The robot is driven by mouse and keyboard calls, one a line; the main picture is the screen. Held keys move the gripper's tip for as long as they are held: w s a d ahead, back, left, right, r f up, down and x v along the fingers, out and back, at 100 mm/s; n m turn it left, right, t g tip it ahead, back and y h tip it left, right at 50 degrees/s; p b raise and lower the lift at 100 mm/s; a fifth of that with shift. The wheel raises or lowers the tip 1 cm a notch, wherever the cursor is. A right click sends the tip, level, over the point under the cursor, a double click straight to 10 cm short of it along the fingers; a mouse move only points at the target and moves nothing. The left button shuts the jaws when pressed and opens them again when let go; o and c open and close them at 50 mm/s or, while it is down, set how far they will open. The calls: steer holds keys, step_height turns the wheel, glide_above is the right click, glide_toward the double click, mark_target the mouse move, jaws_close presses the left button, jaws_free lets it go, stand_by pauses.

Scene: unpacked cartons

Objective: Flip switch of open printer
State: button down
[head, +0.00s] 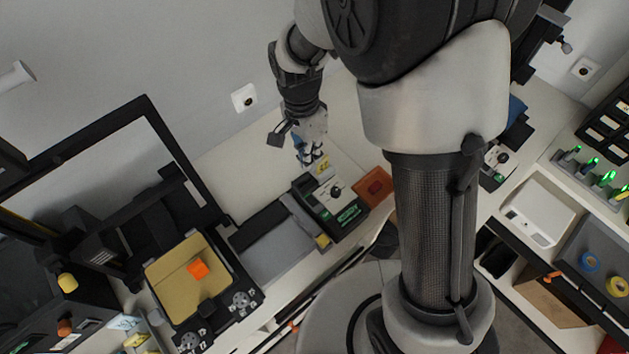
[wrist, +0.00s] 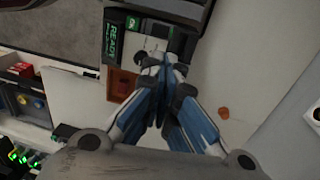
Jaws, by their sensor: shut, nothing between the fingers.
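A printer (head: 203,268) with a tan bed and an orange cube on it stands at the left of the head view, under a raised black frame. A dark control box (head: 342,219) with a pale panel, a dark knob and a green-lettered display stands to its right. In the wrist view the display (wrist: 113,38) reads READY. My gripper (head: 311,158) is shut and empty at the far edge of this control box. In the wrist view my gripper (wrist: 157,68) covers part of the pale panel. I cannot tell whether it touches, and no switch shows clearly.
A red-brown square (head: 374,187) lies beside the control box, with a grey flat surface (head: 275,248) on its other side. A second control box (head: 494,163) is partly behind my arm. White counter lies bare behind the gripper, near the wall socket (head: 244,98).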

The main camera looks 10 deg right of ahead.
mark_target(318, 201)
steer(key=shift+f+b, duration=0.4)
steer(key=shift+b, duration=0.4)
steer(key=b, duration=0.2)
steer(key=s+r+b, duration=0.1)
steer(key=shift+d+b, duration=0.25)
steer(key=shift+b, duration=0.1)
steer(key=f+b, duration=0.1)
steer(key=f, duration=0.3)
steer(key=s+f+b, duration=0.1)
steer(key=f, duration=0.4)
steer(key=d+f+b, duration=0.1)
steer(key=f+b, duration=0.1)
steer(key=f, duration=0.3)
steer(key=shift+s, duration=0.2)
